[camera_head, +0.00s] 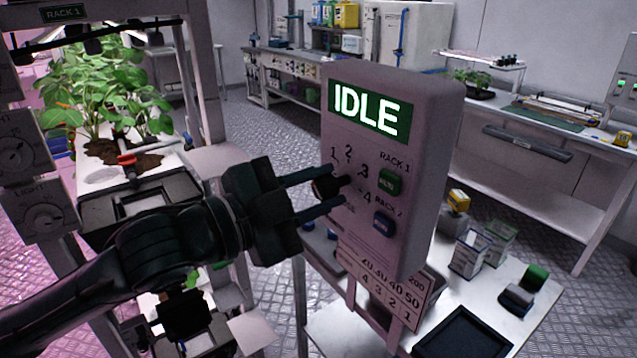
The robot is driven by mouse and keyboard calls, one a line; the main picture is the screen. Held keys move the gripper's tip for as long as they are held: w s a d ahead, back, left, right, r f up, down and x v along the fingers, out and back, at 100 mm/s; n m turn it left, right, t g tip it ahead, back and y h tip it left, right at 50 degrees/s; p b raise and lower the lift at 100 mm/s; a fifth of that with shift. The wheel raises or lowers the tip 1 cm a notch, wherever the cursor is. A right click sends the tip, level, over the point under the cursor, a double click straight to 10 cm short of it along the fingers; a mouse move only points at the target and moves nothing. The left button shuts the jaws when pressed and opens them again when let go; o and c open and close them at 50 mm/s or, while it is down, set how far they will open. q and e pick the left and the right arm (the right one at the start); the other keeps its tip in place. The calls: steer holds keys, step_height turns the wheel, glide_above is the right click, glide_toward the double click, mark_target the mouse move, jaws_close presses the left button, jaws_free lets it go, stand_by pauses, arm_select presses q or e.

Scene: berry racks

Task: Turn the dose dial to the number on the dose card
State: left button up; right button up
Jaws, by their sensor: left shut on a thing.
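The grey control box (445,150) stands upright with a lit green screen (370,108) reading IDLE. The dark dose dial (328,186) is on its front, with the numbers 1, 2, 3 and 4 around its upper and right side. My left gripper (332,192) comes in from the left and is shut on the dial. The fingers partly cover it, so I cannot tell which number it points to. My right gripper is not in view.
A green button (389,182) by RACK 1 and a blue button (384,223) by RACK 2 sit right of the dial. Leafy plants (95,85) stand in the rack at left. A white table (535,315) with small containers and a dark tray (462,335) is at lower right.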

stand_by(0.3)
arm_select(q)
steer(key=o, duration=1)
steer(key=shift+c, duration=0.2)
